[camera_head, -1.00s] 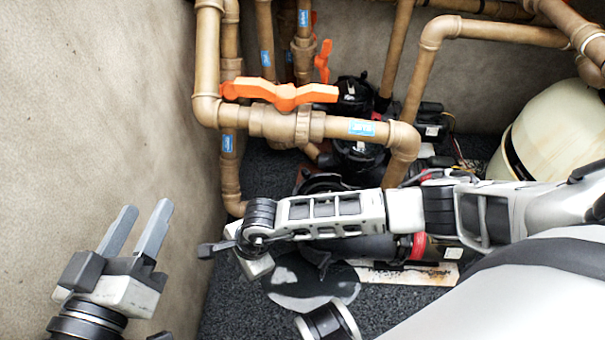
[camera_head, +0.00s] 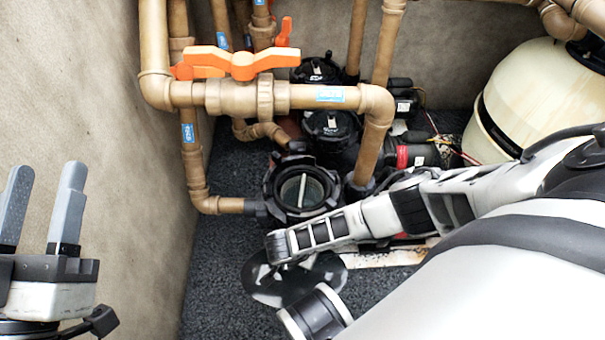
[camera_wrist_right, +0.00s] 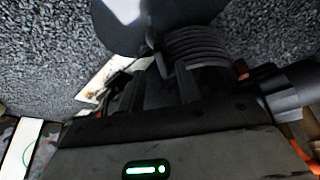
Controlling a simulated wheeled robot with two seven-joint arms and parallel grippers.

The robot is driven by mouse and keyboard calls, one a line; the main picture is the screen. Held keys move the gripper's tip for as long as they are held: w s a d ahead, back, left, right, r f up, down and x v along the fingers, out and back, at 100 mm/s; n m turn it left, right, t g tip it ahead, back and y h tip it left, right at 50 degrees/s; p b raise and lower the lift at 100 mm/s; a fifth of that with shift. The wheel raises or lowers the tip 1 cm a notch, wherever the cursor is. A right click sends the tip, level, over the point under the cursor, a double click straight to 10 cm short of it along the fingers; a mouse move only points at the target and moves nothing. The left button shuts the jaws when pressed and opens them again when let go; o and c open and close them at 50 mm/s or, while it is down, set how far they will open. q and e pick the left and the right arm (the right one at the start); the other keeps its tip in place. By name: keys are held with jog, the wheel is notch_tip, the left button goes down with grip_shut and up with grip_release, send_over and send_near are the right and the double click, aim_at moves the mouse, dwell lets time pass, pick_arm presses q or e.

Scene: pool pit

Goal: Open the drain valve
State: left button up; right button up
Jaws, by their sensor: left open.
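A valve (camera_head: 238,97) with a bright orange handle (camera_head: 243,63) sits on a horizontal tan pipe (camera_head: 345,98). The handle lies along the pipe. A second orange handle (camera_head: 284,33) stands upright behind it. The blue labels are unreadable, so I cannot tell which is the drain valve. My left gripper (camera_head: 44,178) is open and empty at the lower left in the head view, beside the wall and well apart from the handle. My right arm crosses the lower right. Its gripper does not show clearly in the head view, and dark parts in the right wrist view (camera_wrist_right: 160,85) leave its state unclear.
A plain wall (camera_head: 95,110) rises at the left. Black pumps (camera_head: 330,130) and an open round strainer pot (camera_head: 302,190) stand below the pipes. A cream tank (camera_head: 540,95) is at the right. Dark gravelly floor (camera_head: 215,260) is bare at lower centre.

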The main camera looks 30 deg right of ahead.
jog(key=b+x, duration=0.1)
jog(key=x, duration=0.2)
jog(key=shift+d+f+b, duration=0.1)
jog(key=shift+f+b, duration=0.3)
jog(key=shift+w+d+f, duration=0.1)
jog(key=shift+d+f, duration=0.05)
jog(key=shift+f, duration=0.1)
pick_arm(q)
jog(key=r+m+h, duration=0.1)
jog(key=m, duration=0.1)
jog(key=s+r+m+h, duration=0.1)
jog(key=r+m+h, duration=0.1)
jog(key=s+r+m+h, duration=0.1)
jog(key=m+h, duration=0.1)
jog(key=shift+d+r+m, duration=0.15)
jog(key=shift+r+m, duration=0.15)
jog(key=shift+r, duration=0.05)
jog(key=shift+w, duration=0.1)
pick_arm(e)
grip_shut()
